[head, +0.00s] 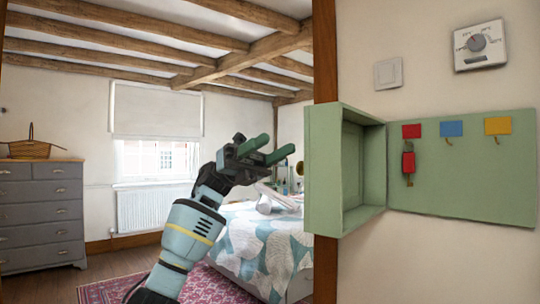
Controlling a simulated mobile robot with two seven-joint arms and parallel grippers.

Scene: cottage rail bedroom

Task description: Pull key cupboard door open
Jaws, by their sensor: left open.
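The green key cupboard (314,168) is mounted at the wall's edge beside a wooden post. Its door (465,180) stands wide open, swung out to the right along the wall. Red, blue and yellow labels with hooks are on the door's inner face. A red-tagged key (408,162) hangs under the red label. The visible inside of the box looks empty. My left gripper (281,145) is open and empty, left of the cupboard and apart from it, with its green fingers pointing right. My right gripper is out of view.
A dial thermostat (480,45) and a light switch (388,73) are on the wall above the cupboard. A bed (262,240), a rug (215,285) and a grey chest of drawers (40,215) with a basket stand in the room behind.

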